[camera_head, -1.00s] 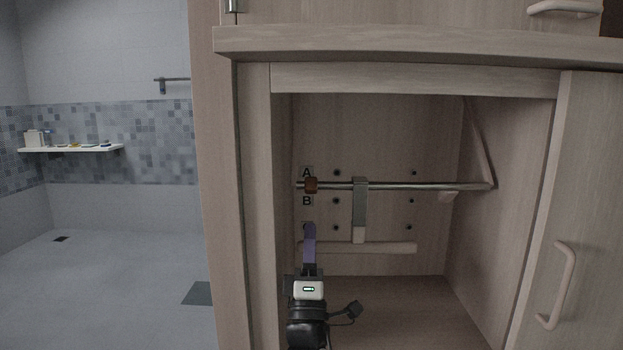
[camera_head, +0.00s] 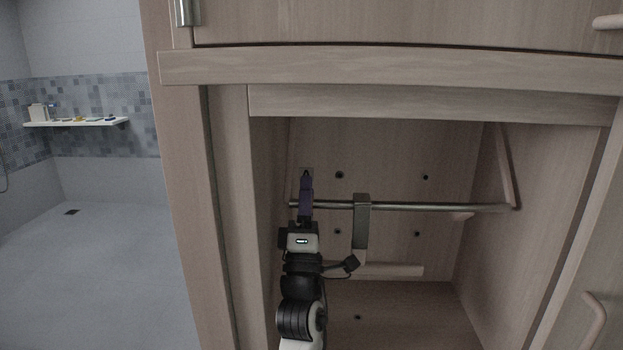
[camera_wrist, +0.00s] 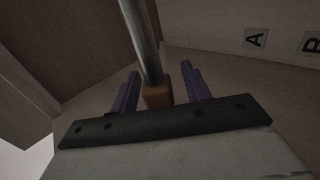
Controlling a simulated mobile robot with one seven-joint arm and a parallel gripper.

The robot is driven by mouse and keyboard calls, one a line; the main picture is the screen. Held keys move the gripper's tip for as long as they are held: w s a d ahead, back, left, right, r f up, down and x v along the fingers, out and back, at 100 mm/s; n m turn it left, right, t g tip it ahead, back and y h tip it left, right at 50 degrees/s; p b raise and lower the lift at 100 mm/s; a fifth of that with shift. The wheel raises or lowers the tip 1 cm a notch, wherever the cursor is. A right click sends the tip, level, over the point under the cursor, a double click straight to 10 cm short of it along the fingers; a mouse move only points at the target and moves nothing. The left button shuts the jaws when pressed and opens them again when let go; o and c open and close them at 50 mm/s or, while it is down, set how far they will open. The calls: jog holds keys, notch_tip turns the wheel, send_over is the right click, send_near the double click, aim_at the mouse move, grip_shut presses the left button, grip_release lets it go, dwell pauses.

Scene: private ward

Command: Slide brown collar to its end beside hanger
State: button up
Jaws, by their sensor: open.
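The brown collar (camera_wrist: 157,95) sits on the metal rod (camera_head: 430,207) near the rod's left end. The wrist view shows it between the two purple fingers of my gripper (camera_wrist: 160,72), with a gap to the finger on either side. In the head view my gripper (camera_head: 306,182) is raised in front of the rod's left end and hides the collar. My gripper is open and holds nothing. The grey hanger (camera_head: 361,225) hangs on the rod to the right of my gripper, with a wooden bar (camera_head: 385,271) at its lower end.
Labels A (camera_wrist: 256,39) and B (camera_wrist: 311,44) are on the back panel. The cabinet's top edge (camera_head: 400,70) is above my arm. An open door (camera_head: 590,260) stands at the right. Several holes dot the back panel.

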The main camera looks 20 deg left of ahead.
jog(key=shift+w+r, duration=0.15)
jog(key=shift+r, duration=0.05)
grip_shut()
dwell(0.3)
